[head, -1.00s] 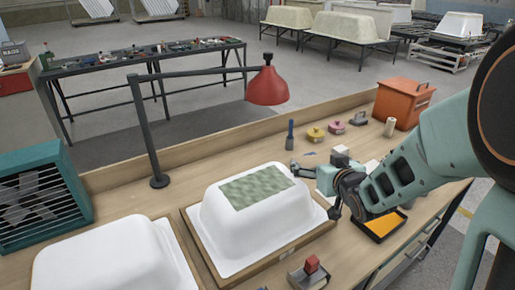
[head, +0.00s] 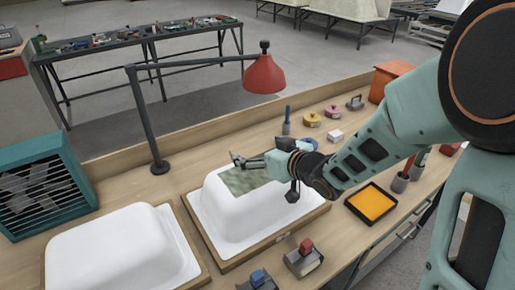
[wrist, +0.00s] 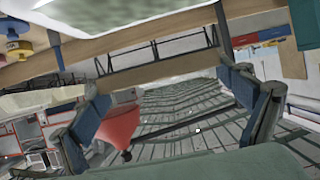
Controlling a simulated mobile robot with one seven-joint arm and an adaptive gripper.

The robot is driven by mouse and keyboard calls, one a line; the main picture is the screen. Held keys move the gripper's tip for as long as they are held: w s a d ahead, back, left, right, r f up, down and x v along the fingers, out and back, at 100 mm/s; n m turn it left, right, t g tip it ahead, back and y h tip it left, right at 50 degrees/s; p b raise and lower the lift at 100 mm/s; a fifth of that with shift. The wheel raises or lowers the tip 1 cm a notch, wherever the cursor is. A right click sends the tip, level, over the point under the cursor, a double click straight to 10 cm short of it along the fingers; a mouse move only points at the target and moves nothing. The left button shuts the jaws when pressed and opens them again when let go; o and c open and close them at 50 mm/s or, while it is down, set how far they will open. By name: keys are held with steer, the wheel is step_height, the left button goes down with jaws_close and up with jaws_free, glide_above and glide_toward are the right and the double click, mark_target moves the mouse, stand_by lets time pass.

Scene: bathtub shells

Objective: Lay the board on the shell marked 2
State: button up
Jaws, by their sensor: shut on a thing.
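Two upturned white bathtub shells stand on wooden bases on the bench in the head view, the left shell (head: 120,250) and the right shell (head: 240,218). I cannot read a number on either. A mottled green patch (head: 243,183) lies on top of the right shell; it also shows at the top of the wrist view (wrist: 120,14). My gripper (head: 240,161) is over the far part of the right shell, beside the patch. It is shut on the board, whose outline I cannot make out. In the wrist view the fingers stand apart, with a grey-green surface below.
A red lamp (head: 264,75) on a dark post hangs behind the right shell. A teal fan box (head: 45,190) stands at the left. Tape rolls, a white block (head: 335,136) and a yellow tray (head: 371,203) are to the right. Small tools (head: 304,258) lie in front.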

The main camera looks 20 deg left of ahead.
mark_target(258, 176)
steer(key=shift+f+b, duration=3.2)
steer(key=shift+f, duration=0.5)
steer(key=shift+f, duration=0.25)
steer(key=o, duration=0.9)
step_height(258, 176, up, 7)
steer(key=p, duration=0.5)
steer(key=shift+r+p, duration=0.15)
steer(key=shift+p, duration=0.25)
